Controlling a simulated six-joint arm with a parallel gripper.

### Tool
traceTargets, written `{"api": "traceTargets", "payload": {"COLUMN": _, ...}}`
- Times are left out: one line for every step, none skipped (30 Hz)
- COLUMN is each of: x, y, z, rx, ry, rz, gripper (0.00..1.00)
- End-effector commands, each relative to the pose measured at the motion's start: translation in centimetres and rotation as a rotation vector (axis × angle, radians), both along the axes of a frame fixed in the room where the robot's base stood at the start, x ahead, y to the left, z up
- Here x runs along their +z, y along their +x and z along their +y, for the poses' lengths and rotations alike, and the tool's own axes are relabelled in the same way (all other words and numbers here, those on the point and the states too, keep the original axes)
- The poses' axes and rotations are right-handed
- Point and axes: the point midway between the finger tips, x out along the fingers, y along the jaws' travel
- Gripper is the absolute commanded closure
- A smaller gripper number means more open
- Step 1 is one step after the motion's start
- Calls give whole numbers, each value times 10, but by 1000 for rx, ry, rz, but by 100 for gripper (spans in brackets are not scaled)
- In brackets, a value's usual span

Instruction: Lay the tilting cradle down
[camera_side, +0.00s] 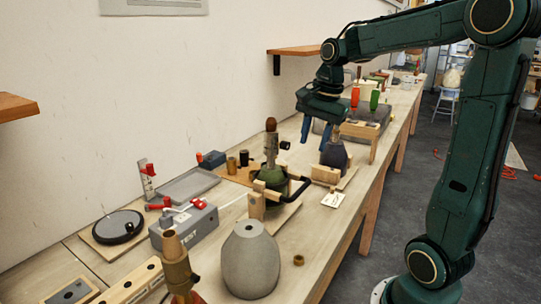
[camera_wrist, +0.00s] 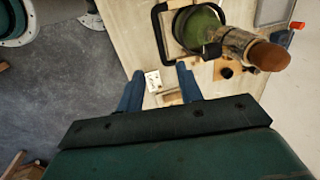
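The tilting cradle has wooden posts (camera_side: 257,204) and a black bar handle (camera_side: 298,190). It holds a green lamp body (camera_side: 268,178) upright, with a metal socket and brown top (camera_side: 271,124) pointing up. In the wrist view the green body (camera_wrist: 200,28) and black handle (camera_wrist: 157,30) are at the top, partly cut off by the picture edge. My gripper (camera_side: 316,138) is behind and to the right of the cradle, above bench height and apart from it. Its blue fingers (camera_wrist: 160,74) are spread, with nothing seen between them.
A dark vase-shaped lamp (camera_side: 336,154) on a wooden stand is close to my gripper. A white card (camera_side: 333,200) lies at the bench edge. A grey test box (camera_side: 184,226), a grey vase (camera_side: 250,262) and a grey tray (camera_side: 188,185) surround the cradle.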

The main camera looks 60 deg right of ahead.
Motion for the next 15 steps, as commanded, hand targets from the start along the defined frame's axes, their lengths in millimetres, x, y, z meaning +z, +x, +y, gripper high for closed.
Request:
{"api": "traceTargets", "payload": {"x": 0, "y": 0, "z": 0, "rx": -3, "ry": 1, "rz": 0, "gripper": 64}}
{"api": "traceTargets", "payload": {"x": 0, "y": 0, "z": 0, "rx": -4, "ry": 1, "rz": 0, "gripper": 64}}
{"api": "traceTargets", "payload": {"x": 0, "y": 0, "z": 0, "rx": -3, "ry": 1, "rz": 0, "gripper": 64}}
{"api": "traceTargets", "payload": {"x": 0, "y": 0, "z": 0, "rx": -3, "ry": 1, "rz": 0, "gripper": 64}}
{"api": "traceTargets", "payload": {"x": -1, "y": 0, "z": 0, "rx": -2, "ry": 0, "rz": 0, "gripper": 64}}
{"api": "traceTargets", "payload": {"x": -1, "y": 0, "z": 0, "rx": -2, "ry": 0, "rz": 0, "gripper": 64}}
{"api": "traceTargets", "payload": {"x": -2, "y": 0, "z": 0, "rx": -2, "ry": 1, "rz": 1, "gripper": 64}}
{"api": "traceTargets", "payload": {"x": -3, "y": 1, "z": 0, "rx": -2, "ry": 1, "rz": 1, "gripper": 64}}
{"api": "traceTargets", "payload": {"x": -5, "y": 1, "z": 0, "rx": -2, "ry": 1, "rz": 0, "gripper": 64}}
{"api": "traceTargets", "payload": {"x": -7, "y": 1, "z": 0, "rx": -2, "ry": 1, "rz": 0, "gripper": 64}}
{"api": "traceTargets", "payload": {"x": -9, "y": 2, "z": 0, "rx": -2, "ry": 1, "rz": 1, "gripper": 64}}
{"api": "traceTargets", "payload": {"x": -12, "y": 2, "z": 0, "rx": -2, "ry": 2, "rz": 2, "gripper": 64}}
{"api": "traceTargets", "payload": {"x": -14, "y": 2, "z": 0, "rx": -2, "ry": 2, "rz": 2, "gripper": 64}}
{"api": "traceTargets", "payload": {"x": -17, "y": 3, "z": 0, "rx": -2, "ry": 2, "rz": 2, "gripper": 64}}
{"api": "traceTargets", "payload": {"x": -21, "y": 4, "z": 0, "rx": -1, "ry": 2, "rz": 3, "gripper": 64}}
